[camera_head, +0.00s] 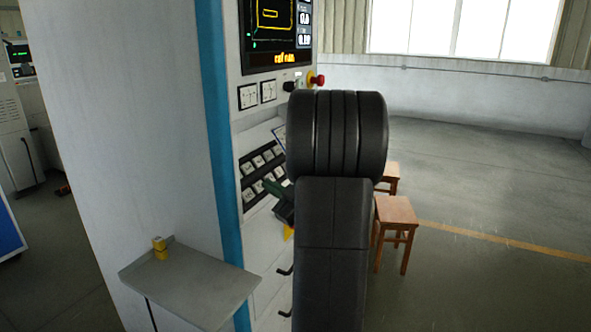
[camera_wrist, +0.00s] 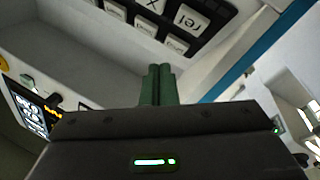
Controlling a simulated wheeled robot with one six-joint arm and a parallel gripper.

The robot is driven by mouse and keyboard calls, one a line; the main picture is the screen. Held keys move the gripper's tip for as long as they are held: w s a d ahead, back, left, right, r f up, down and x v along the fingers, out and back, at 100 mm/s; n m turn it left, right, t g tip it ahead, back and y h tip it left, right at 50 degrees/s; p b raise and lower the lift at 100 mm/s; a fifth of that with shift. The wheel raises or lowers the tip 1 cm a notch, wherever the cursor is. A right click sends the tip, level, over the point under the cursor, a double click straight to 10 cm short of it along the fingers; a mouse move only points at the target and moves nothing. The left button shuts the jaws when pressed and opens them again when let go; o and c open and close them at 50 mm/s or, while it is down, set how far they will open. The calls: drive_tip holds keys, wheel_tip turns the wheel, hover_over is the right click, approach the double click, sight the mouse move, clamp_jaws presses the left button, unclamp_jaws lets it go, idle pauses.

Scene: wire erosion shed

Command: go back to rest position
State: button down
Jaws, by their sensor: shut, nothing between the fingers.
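My black arm stands large in the middle of the head view. Part of my gripper (camera_head: 283,208), with dark green fingers, shows at its left edge, in front of the machine's sloping key panel (camera_head: 262,170). In the wrist view the two green fingers of my gripper (camera_wrist: 159,85) are together and empty. Beyond them are the large white keys (camera_wrist: 150,30) of the panel. I cannot tell whether the fingertips touch anything. My arm hides part of the machine's front.
A grey shelf (camera_head: 190,290) with a small yellow block (camera_head: 160,248) juts from the machine at lower left. A red stop button (camera_head: 316,80) sits below the screen (camera_head: 275,28). A wooden stool (camera_head: 397,212) stands right of my arm.

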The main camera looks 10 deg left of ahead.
drive_tip(key=p, duration=0.2)
drive_tip(key=shift+w+a+p, duration=0.15)
drive_tip(key=shift+a+p, duration=0.1)
drive_tip(key=shift+p, duration=0.1)
drive_tip(key=shift+p, duration=0.85)
drive_tip(key=d+r, duration=0.1)
drive_tip(key=s+d, duration=0.1)
drive_tip(key=d+r, duration=0.1)
drive_tip(key=d, duration=0.1)
drive_tip(key=shift+s+r, duration=0.25)
drive_tip(key=shift+r, duration=0.05)
drive_tip(key=shift+a+f, duration=0.1)
